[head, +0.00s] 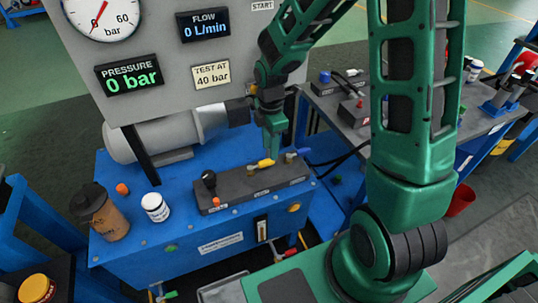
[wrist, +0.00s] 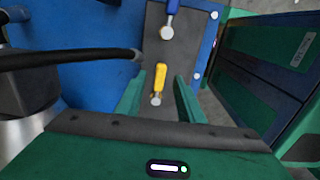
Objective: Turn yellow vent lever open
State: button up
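The yellow vent lever (head: 261,163) is on the dark valve block (head: 235,190) on top of the blue bench unit. In the wrist view the yellow lever (wrist: 160,78) runs from a round metal pivot towards a blue lever (wrist: 171,8). My gripper (head: 272,153) points down just above the block, close to the lever. In the wrist view its two green fingers (wrist: 160,88) are apart, one on each side of the lever, with visible gaps. I cannot tell how far the fingertips are above the block.
The blue lever (head: 298,152) is on the block to the right, and a black-knobbed lever (head: 209,181) to the left. A black hose (wrist: 70,57) crosses the wrist view's left side.

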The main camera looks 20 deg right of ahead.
aim_at(261, 166)
jog(key=shift+d+f, duration=0.15)
jog(key=shift+f, duration=2.35)
jog(key=shift+c, duration=0.6)
grip_shut()
